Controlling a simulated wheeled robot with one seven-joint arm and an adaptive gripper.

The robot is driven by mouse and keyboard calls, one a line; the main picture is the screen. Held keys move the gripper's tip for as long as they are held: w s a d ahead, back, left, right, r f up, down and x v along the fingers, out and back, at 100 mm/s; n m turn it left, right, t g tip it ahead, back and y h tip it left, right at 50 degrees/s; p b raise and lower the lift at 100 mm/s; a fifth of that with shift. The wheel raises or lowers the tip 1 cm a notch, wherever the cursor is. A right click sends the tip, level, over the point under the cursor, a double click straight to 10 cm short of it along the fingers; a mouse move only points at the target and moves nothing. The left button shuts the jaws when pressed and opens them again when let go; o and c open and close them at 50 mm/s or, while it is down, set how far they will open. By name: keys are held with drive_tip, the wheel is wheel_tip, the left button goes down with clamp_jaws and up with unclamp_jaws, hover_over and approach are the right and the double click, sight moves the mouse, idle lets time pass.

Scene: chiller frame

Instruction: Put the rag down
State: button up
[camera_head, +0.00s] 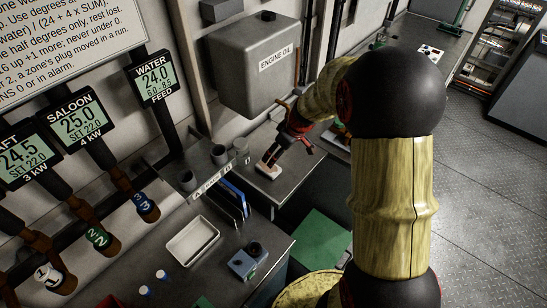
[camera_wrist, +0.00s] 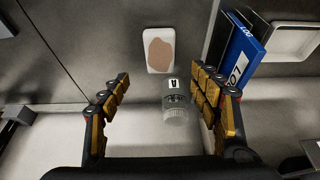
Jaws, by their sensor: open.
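A flat brownish-pink patch, which looks like the rag (camera_wrist: 159,53), lies on a small white tray (camera_wrist: 151,34) in the wrist view. In the head view the same small white tray (camera_head: 263,169) sits on the grey worktop under the oil tank. My gripper (camera_wrist: 161,88) is open, with nothing held between its fingers. In the head view my gripper (camera_head: 296,146) is over the worktop, just beyond the tray. A clear jar with a label (camera_wrist: 176,103) shows between the fingers, nearer the right one, apparently below and not held.
An engine oil tank (camera_head: 262,75) hangs above the worktop. Blue folders (camera_wrist: 240,57) stand at right in the wrist view. A larger white tray (camera_head: 193,241) and a blue box (camera_head: 247,265) are on the near bench.

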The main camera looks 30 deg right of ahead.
drive_tip(key=s+a+r+m, duration=0.1)
drive_tip(key=s+a+r, duration=0.35)
drive_tip(key=r, duration=0.25)
drive_tip(key=s+a+r, duration=0.4)
drive_tip(key=a+r, duration=0.1)
drive_tip(key=r, duration=0.3)
drive_tip(key=s+a+r+m+h, duration=0.1)
drive_tip(key=s+a+r, duration=0.1)
drive_tip(key=s, duration=0.7)
drive_tip(key=s+a+r+m+t, duration=0.1)
drive_tip(key=s+r, duration=0.3)
drive_tip(key=s, duration=0.5)
drive_tip(key=shift+a+r+m+h, duration=0.4)
drive_tip(key=shift+a+m, duration=0.3)
drive_tip(key=shift+a, duration=0.05)
wheel_tip(320, 180, down, 5)
drive_tip(key=b, duration=0.4)
drive_tip(key=shift+r+b, duration=0.2)
drive_tip(key=shift+b, duration=0.1)
idle(3.0)
